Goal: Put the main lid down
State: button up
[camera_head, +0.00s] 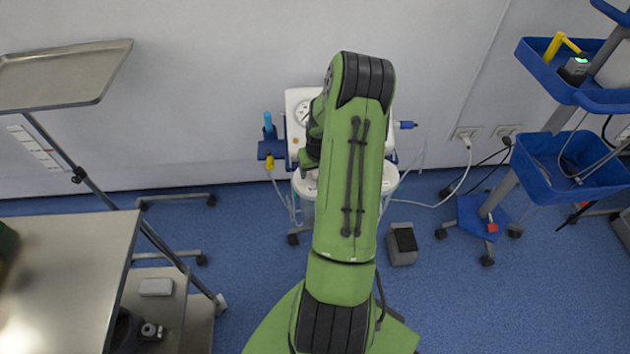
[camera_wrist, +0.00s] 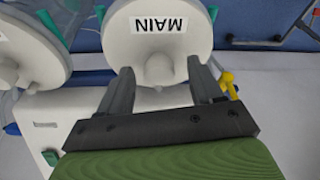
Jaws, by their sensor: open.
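The white round main lid (camera_wrist: 122,38), labelled MAIN, fills the upper middle of the wrist view, with a rounded knob (camera_wrist: 158,70) near its lower edge. My gripper (camera_wrist: 160,68) is open, with one dark finger on each side of the knob. I cannot tell whether the fingers touch it. In the head view, my green arm covers most of the suction unit (camera_head: 297,102), and a lid edge (camera_head: 302,186) shows left of the arm. How the lid sits on its canister is hidden.
A second white lid (camera_wrist: 30,45) lies close on the left in the wrist view. A yellow fitting (camera_wrist: 229,84) is right of the fingers. A steel table (camera_head: 75,260) stands left and a blue-tray cart (camera_head: 565,165) right in the head view.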

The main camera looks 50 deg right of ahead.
jog(key=shift+r, duration=0.1)
grip_shut()
dwell(0.3)
